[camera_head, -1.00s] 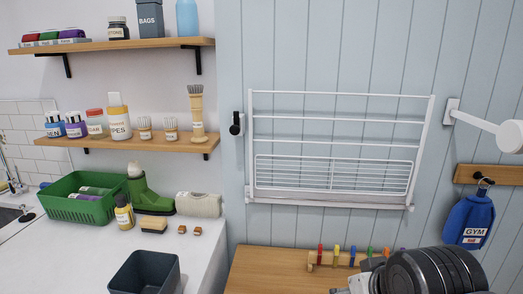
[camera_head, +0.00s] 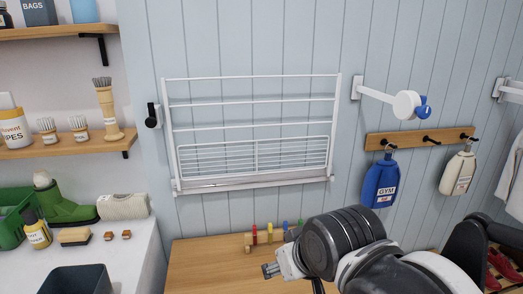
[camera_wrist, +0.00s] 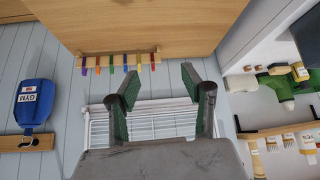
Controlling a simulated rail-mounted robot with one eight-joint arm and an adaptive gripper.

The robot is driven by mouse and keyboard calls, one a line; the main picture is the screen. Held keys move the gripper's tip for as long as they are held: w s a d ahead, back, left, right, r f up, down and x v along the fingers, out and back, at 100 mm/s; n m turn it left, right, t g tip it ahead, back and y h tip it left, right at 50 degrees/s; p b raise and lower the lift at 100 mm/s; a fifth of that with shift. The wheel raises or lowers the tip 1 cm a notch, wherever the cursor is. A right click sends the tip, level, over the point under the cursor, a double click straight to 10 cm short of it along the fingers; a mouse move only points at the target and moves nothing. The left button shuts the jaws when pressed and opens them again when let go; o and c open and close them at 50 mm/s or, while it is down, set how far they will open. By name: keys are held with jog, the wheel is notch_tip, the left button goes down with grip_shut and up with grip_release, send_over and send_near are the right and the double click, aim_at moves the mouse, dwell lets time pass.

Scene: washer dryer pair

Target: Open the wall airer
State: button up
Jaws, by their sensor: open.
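The white wall airer (camera_head: 252,128) is a frame of rails with a finer wire grid below. It lies flat against the blue panelled wall in the head view. A black knob (camera_head: 151,122) on a white mount sits beside its upper left side. In the wrist view the airer (camera_wrist: 150,122) appears inverted, behind my fingers and partly hidden by my gripper body. My gripper (camera_wrist: 161,84) is open, its green-padded fingers apart with nothing between them. In the head view my arm is below and right of the airer, apart from it; its fingertips are hard to make out there.
A wooden top (camera_head: 205,252) with coloured pegs (camera_head: 270,234) lies below the airer. To the right are a white wall arm (camera_head: 385,97) and a hook rail (camera_head: 420,139) with a blue GYM bag (camera_head: 380,182). Shelves (camera_head: 70,145) stand left. The wall around the airer is mostly clear.

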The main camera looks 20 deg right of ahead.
jog(key=shift+w+r, duration=0.1)
jog(key=shift+r, duration=0.1)
jog(key=shift+c, duration=1.3)
jog(key=w+r, duration=0.1)
jog(key=r, duration=0.1)
jog(key=w+r+p, duration=0.1)
jog(key=w+r, duration=0.3)
jog(key=r, duration=0.1)
jog(key=shift+d+p, duration=0.3)
jog(key=shift+d, duration=0.1)
grip_shut()
jog(key=w+d+r+m+p, duration=0.1)
jog(key=w+d+r+p, duration=0.15)
jog(key=w+r, duration=0.85)
jog(key=m+g+h+p, duration=0.1)
jog(key=p, duration=0.5)
send_near(258, 95)
jog(key=shift+w+a+f, duration=0.1)
jog(key=shift+w+f, duration=0.2)
jog(key=shift+f, duration=1)
jog(key=shift+w+f, duration=0.3)
jog(key=shift+f, duration=1.05)
jog(key=shift+w+a+f, duration=0.1)
jog(key=shift+w+f, duration=0.2)
jog(key=shift+f, duration=1)
